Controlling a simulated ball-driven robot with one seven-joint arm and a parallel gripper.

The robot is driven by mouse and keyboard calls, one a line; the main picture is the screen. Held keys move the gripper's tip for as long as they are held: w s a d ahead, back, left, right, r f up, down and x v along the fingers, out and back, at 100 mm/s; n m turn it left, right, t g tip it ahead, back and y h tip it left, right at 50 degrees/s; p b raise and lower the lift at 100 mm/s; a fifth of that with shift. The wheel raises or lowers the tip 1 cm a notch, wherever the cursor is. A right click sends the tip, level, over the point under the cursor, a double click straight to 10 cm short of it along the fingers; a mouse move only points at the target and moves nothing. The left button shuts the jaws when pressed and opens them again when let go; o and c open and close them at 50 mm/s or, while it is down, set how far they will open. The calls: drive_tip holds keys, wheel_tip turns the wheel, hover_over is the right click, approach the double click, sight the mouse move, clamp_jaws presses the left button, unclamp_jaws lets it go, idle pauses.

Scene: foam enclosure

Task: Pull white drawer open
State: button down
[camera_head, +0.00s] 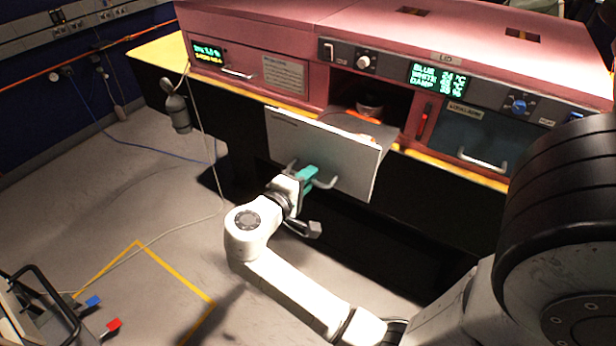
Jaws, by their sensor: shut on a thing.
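The white drawer (338,142) has a flat pale front and stands pulled out from the middle opening of the red cabinet (305,92). Part of its inside shows behind the front, with a round dark object (369,104) further back in the opening. A grey bar handle is fixed low on the drawer front. My gripper (307,176), with teal fingers, is at the handle and shut on it. The fingers hide part of the handle.
A dark drawer (482,146) with its own handle is shut at the right. A closed red drawer (250,72) is at the left. A grey cylinder (176,108) hangs by the cabinet's left side. The floor at left is mostly clear, with a thin cable and yellow lines.

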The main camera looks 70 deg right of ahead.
drive_tip(key=c, duration=1.3)
unclamp_jaws()
drive_tip(key=b+v, duration=0.1)
drive_tip(key=v, duration=0.9)
drive_tip(key=shift+a+b, duration=0.4)
drive_tip(key=s+a+f+n+t+y, duration=0.1)
drive_tip(key=s+a+f+y, duration=0.15)
drive_tip(key=f, duration=0.25)
drive_tip(key=s+a+f+t+y, duration=0.1)
drive_tip(key=s+f+t+y, duration=0.1)
drive_tip(key=f+y, duration=0.3)
drive_tip(key=s+a+f+n+t+y, duration=0.1)
drive_tip(key=s+f+y, duration=0.2)
drive_tip(key=f, duration=0.3)
drive_tip(key=s+a+y, duration=0.1)
drive_tip(key=a, duration=0.1)
drive_tip(key=s+a+f+y, duration=0.1)
drive_tip(key=a+y, duration=0.1)
drive_tip(key=s+a+f+y, duration=0.1)
drive_tip(key=a, duration=0.2)
drive_tip(key=shift+f+t+y, duration=0.15)
drive_tip(key=shift+t+y, duration=0.1)
drive_tip(key=shift+t, duration=0.15)
